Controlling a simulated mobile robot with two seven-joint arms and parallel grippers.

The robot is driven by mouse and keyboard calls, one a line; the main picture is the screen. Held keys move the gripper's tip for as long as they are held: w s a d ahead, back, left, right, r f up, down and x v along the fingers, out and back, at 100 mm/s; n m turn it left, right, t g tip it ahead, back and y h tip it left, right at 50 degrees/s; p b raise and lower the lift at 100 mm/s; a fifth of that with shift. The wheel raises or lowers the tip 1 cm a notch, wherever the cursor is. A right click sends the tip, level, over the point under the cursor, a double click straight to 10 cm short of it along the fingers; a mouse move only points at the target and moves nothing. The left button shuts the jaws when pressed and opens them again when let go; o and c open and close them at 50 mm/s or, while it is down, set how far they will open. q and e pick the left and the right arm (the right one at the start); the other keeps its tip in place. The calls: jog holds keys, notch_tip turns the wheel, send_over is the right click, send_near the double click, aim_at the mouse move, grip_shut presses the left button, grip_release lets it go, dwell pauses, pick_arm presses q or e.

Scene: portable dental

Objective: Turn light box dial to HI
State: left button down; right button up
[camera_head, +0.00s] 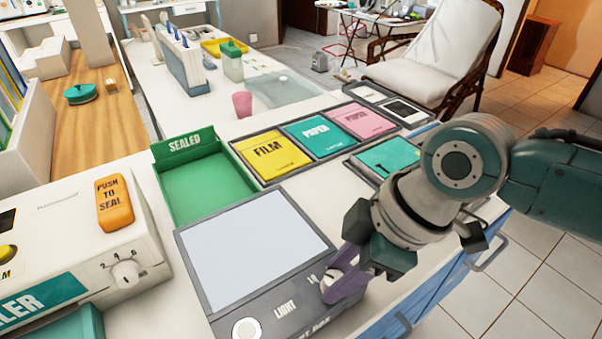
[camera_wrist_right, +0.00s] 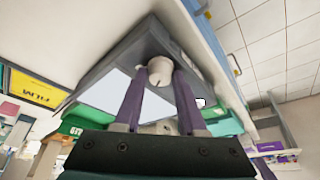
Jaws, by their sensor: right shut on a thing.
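The light box (camera_head: 283,317) is a dark grey unit with a pale panel (camera_head: 255,247) and a front strip lettered LIGHT. Its white dial (camera_head: 328,284) sits at the strip's right end, beside a partly covered small label. My right gripper (camera_head: 340,277) has its purple fingers shut around this dial. The dial also shows in the right wrist view (camera_wrist_right: 165,46) at the fingertips. My left gripper is not in view.
A second round knob (camera_head: 246,330) sits on the light box's front left. The sealer (camera_head: 75,235) stands left, a green SEALED tray (camera_head: 192,190) behind. Trays with FILM (camera_head: 270,157) and PAPER packets lie at the back. The counter's right edge runs under my right arm.

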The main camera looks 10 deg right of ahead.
grip_shut()
